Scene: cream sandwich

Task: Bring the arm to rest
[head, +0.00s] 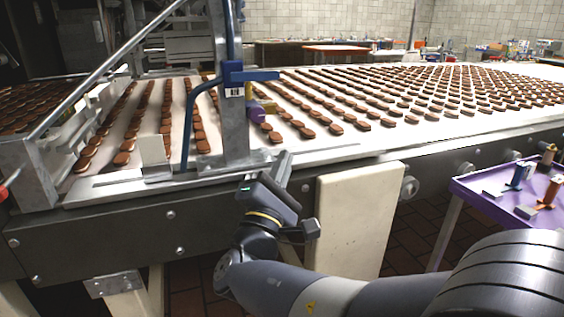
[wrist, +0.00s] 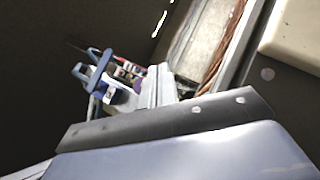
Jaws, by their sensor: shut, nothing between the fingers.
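My arm (head: 310,288) reaches in from the lower right in the head view, bent at the wrist. My gripper (head: 282,165) points up and away, in front of the conveyor's near edge. It is shut with nothing in it. A smooth blue-grey surface fills the bottom of the wrist view; I cannot tell what it is.
The conveyor (head: 335,152) carries rows of brown sandwich cookies (head: 335,129). A metal frame (head: 232,120) with a blue bracket (head: 250,76) stands above it, left of my gripper. A cream panel (head: 352,225) stands just right. A purple table (head: 500,205) holding small items is farther right.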

